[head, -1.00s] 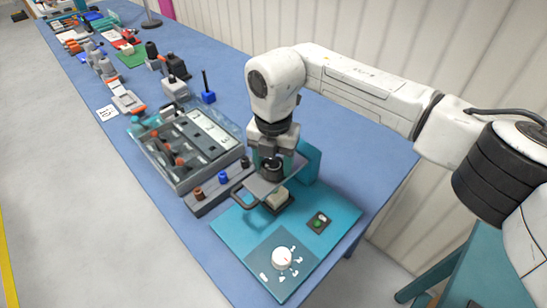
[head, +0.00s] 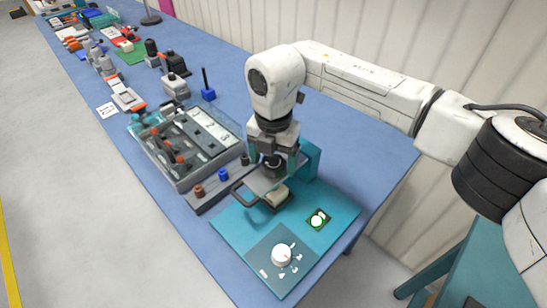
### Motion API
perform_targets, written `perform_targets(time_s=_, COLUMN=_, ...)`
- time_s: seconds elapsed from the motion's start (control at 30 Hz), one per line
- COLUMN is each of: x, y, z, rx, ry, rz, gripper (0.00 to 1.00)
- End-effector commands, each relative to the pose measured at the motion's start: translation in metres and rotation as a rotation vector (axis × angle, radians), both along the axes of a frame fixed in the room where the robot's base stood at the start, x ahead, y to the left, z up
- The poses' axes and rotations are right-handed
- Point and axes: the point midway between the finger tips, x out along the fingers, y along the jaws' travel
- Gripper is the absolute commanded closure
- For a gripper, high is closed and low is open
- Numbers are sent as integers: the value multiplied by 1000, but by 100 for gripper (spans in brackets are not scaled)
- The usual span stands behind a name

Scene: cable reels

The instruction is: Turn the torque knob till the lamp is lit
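The white torque knob (head: 281,254) sits on a grey-blue dial panel (head: 262,269) with white marks, at the front of the teal station plate (head: 233,223). A round lamp (head: 316,221) on a small dark panel to the knob's upper right glows bright white with green around it. My gripper (head: 272,167) points down over the back of the station, well apart from the knob. Its fingers are mostly hidden among dark parts and a clear plate with a dark handle (head: 237,196), so I cannot tell whether it is open or shut. A pale block (head: 277,196) is below it.
A grey rack with brown (head: 198,190) and blue (head: 223,175) pegs stands left of the station. A clear-lidded case (head: 180,147) lies behind it. More tools line the blue table (head: 225,252) toward the back. The space above the knob is clear.

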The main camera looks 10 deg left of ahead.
Motion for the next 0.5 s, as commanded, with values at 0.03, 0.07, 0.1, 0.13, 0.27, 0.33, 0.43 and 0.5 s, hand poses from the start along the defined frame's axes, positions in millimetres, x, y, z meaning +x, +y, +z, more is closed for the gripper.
perform_targets(time_s=0.03, x=0, y=0, z=0, rx=0, ry=1, rz=1, gripper=16)
perform_targets(time_s=0.07, x=0, y=0, z=0, rx=-1, ry=1, rz=1, gripper=16)
perform_targets(time_s=0.1, x=0, y=0, z=0, rx=-1, ry=1, rz=1, gripper=16)
perform_targets(time_s=0.13, x=-1, y=0, z=-1, rx=-1, ry=1, rz=1, gripper=16)
perform_targets(time_s=0.27, x=-1, y=0, z=0, rx=-1, ry=1, rz=1, gripper=16)
perform_targets(time_s=0.33, x=0, y=0, z=4, rx=0, ry=0, rz=1, gripper=16)
perform_targets(time_s=0.43, x=1, y=0, z=15, rx=0, ry=-2, rz=1, gripper=16)
perform_targets(time_s=0.5, x=0, y=0, z=27, rx=-1, ry=-2, rz=2, gripper=16)
